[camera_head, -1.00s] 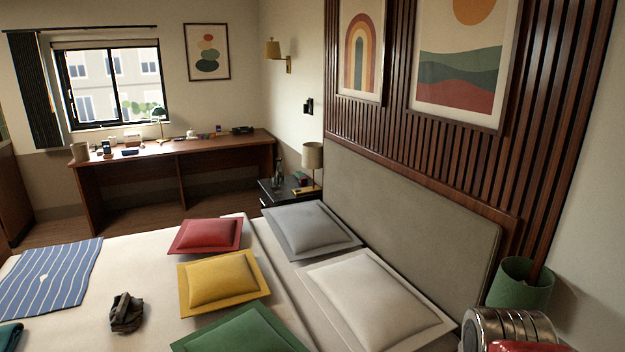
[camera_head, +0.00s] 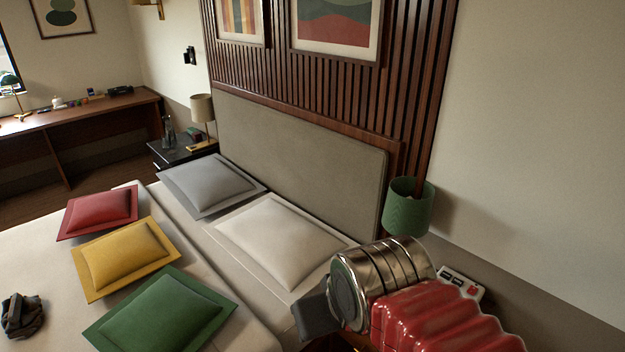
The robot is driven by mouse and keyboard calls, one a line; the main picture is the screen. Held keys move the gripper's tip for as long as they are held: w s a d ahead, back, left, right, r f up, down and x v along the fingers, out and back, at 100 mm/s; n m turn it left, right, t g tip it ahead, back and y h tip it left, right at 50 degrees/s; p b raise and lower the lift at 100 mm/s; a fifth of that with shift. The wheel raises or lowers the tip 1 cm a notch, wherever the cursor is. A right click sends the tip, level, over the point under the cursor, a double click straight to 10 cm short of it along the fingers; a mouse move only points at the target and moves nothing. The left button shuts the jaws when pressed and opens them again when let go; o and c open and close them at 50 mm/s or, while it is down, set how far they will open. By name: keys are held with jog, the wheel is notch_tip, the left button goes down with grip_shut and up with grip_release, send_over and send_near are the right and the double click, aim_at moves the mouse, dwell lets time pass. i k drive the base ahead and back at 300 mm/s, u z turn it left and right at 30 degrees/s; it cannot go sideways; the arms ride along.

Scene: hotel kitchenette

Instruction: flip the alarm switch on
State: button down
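A small white panel (camera_head: 461,285) with red and dark parts shows at the lower right, behind my arm and below the green lamp. It may carry the alarm switch; it is too small to tell its position, and my arm covers part of its surroundings. My arm, with a shiny metal cylinder and a red ribbed sleeve, reaches in at the lower right, in front of the panel. A dark grey block (camera_head: 317,316) at the cylinder's left end may be part of my gripper. No fingertips can be made out, so open or shut does not show.
The bed with red, yellow, green (camera_head: 160,312), grey and white pillows fills the left. A green lamp (camera_head: 409,207) stands close behind my arm. A far nightstand (camera_head: 178,151) holds a beige lamp (camera_head: 202,108). A black device (camera_head: 190,56) hangs on the wall.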

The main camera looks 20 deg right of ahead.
aim_at(471, 289)
jog(key=z, duration=1.7)
